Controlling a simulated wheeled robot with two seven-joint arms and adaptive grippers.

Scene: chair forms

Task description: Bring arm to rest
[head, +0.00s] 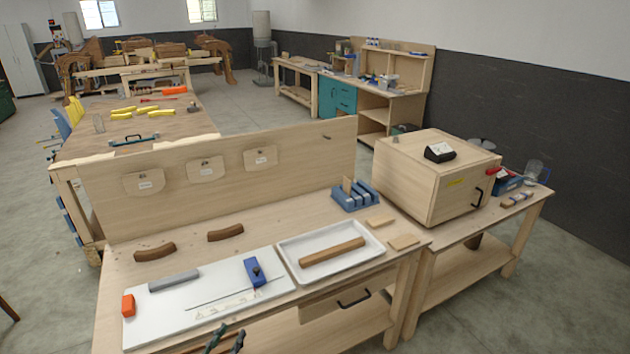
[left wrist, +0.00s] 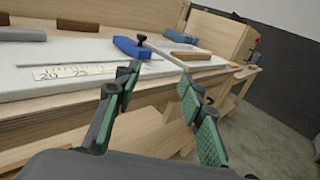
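My left gripper (head: 228,338) shows at the bottom edge of the head view, in front of the workbench's front edge and below the white board. In the left wrist view its two green-padded fingers (left wrist: 160,105) are spread apart with nothing between them. The workbench (head: 120,270) lies beyond the fingertips. My right gripper is in neither view.
On the bench are a white board (head: 160,325) with a blue block (head: 254,271), a white tray (head: 290,262) holding a wooden strip (head: 332,251), and a blue rack (head: 352,197). A wooden box (head: 425,180) stands at right. Open floor lies in front.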

